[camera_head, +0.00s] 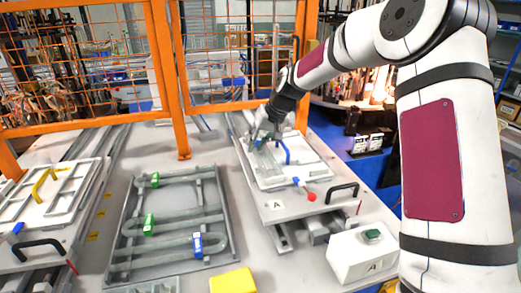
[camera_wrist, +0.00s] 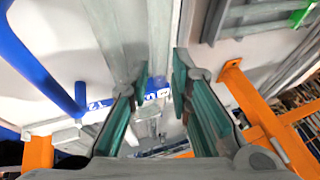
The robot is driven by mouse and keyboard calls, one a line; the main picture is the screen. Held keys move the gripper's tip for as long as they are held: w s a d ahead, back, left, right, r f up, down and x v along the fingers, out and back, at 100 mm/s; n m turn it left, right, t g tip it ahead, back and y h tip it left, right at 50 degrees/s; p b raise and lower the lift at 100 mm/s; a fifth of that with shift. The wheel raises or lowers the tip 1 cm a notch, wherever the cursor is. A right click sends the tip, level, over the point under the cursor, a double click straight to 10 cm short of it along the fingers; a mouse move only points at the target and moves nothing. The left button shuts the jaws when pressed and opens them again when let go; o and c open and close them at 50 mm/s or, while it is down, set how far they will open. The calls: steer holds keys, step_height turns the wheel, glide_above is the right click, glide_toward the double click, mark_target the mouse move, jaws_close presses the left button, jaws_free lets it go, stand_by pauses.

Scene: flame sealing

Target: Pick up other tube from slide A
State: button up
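Slide A (camera_head: 283,207) is a pale plate marked "A", with a white fixture on it, right of centre in the head view. A curved blue tube (camera_head: 285,151) stands on the fixture; large blue tube parts (camera_wrist: 38,68) show at the left of the wrist view. My gripper (camera_head: 262,138) is low over the far left part of the fixture. In the wrist view my gripper (camera_wrist: 158,77) has its two teal-padded fingers apart. A small blue piece with white lettering (camera_wrist: 157,92) shows between them, with no clear contact. The other tube's full shape is hidden.
A grey tray (camera_head: 179,262) with green and blue clips lies left of slide A. Another slide (camera_head: 45,205) with a yellow tube is at far left. A white box (camera_head: 352,262) marked "A" stands front right. An orange fence (camera_head: 160,80) rises behind.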

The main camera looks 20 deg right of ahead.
steer(key=shift+w+a+f, duration=0.1)
steer(key=shift+w+f, duration=0.05)
steer(key=shift+f, duration=0.2)
steer(key=shift+c, duration=0.3)
jaws_close()
steer(key=shift+r, duration=0.15)
